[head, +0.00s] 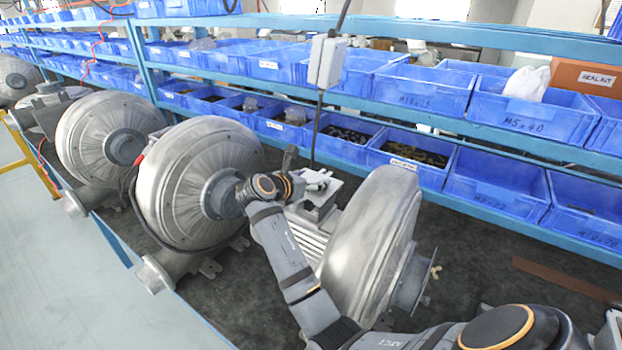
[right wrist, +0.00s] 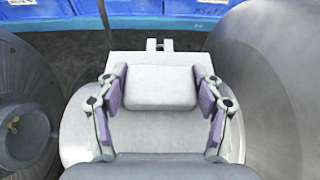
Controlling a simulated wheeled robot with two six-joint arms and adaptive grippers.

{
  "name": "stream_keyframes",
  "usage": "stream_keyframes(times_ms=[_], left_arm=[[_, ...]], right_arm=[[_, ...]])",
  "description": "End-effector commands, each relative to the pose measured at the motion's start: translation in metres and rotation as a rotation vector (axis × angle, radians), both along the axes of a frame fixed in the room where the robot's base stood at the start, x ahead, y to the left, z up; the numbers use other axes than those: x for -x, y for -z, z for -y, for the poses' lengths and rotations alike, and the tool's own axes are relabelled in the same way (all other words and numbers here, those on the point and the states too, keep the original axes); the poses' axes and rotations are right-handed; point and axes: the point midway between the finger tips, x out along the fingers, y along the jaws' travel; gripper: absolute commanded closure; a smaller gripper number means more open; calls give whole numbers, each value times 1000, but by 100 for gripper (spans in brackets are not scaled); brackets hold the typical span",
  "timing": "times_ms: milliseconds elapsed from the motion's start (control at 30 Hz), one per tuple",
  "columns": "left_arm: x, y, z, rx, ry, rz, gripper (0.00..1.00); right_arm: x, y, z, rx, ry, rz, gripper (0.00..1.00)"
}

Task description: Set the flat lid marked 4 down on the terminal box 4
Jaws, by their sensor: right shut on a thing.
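My right gripper (head: 317,181) reaches over the motor of the nearest blower, at the terminal box (head: 318,212) on its top. In the right wrist view my right gripper (right wrist: 161,92) has its two purple pads at either side of a pale grey block, the lid (right wrist: 160,88), and is shut on it. The lid looks level, over a wider pale surface. I cannot tell whether it touches the box or hangs just above it. No number 4 is readable. My left gripper is not in view.
The nearest blower's big round housing (head: 375,240) stands right of the gripper. A second blower (head: 195,180) stands close on the left. Blue bins (head: 420,95) on a blue rack line the back.

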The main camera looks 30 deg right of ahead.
Motion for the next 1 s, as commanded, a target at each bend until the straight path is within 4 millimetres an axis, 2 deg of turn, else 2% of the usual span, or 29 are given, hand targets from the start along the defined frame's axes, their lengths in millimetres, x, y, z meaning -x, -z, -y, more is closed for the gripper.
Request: stream_keyframes(times_ms=[467,500,667,1000], left_arm=[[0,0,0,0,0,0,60],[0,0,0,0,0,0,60],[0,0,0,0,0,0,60],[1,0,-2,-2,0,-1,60]], right_arm=[[0,3,0,0,0,0,69],[0,3,0,-1,0,0,30],[0,3,0,-1,0,0,8],[0,3,0,-1,0,0,6]])
